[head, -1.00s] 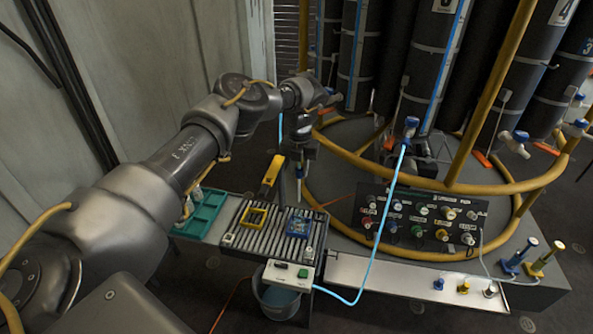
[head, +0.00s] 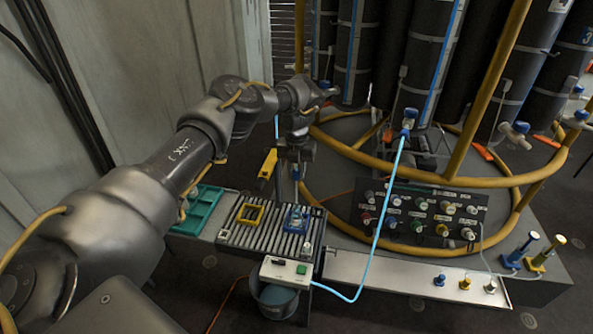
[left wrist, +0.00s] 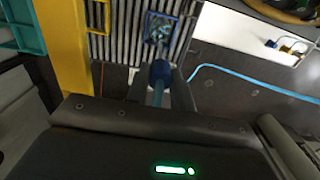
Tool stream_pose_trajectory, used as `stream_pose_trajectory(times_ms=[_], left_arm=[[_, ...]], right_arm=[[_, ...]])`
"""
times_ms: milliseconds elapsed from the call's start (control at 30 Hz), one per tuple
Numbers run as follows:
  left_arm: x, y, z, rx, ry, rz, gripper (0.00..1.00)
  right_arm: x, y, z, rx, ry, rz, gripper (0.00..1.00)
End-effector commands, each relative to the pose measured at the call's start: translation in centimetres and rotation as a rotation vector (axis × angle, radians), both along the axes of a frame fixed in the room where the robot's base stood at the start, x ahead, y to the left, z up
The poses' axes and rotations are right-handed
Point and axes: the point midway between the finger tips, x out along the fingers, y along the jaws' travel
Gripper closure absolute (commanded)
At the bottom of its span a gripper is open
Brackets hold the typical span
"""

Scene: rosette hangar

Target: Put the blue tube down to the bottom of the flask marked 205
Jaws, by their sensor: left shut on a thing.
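My left gripper (head: 296,166) is shut on the blue tube, above the slatted bench. I cannot read the number 205 anywhere, so I cannot tell which vessel is that flask. The tube's lower end is not clear. My right gripper is not in view.
A yellow frame (head: 250,213) and a teal tray (head: 203,203) are left of the blue frame. A yellow upright piece (head: 267,166) stands close beside the gripper. A white control box (head: 286,270) and light blue hose (head: 375,235) are in front; a yellow rail is right.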

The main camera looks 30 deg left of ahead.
Motion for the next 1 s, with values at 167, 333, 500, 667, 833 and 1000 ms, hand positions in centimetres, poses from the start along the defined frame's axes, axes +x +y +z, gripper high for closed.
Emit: stream_pose_trajectory(times_ms=[167,333,500,667,833,1000], left_arm=[[0.0,0.0,-0.1,0.000,0.001,0.000,0.95],[-0.1,0.0,-0.5,0.000,0.001,0.000,0.95],[-0.1,0.0,-0.6,0.000,0.000,0.000,0.95],[-0.1,0.0,-0.6,0.000,0.000,0.000,0.95],[-0.1,0.0,-0.7,0.000,0.000,0.000,0.95],[-0.1,0.0,-1.2,0.000,0.000,0.000,0.95]], right_arm=[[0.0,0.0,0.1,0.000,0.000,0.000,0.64],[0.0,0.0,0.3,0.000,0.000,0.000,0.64],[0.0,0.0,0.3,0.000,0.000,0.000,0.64],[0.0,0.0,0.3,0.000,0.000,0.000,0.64],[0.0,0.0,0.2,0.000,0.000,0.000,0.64],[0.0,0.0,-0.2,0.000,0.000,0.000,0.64]])
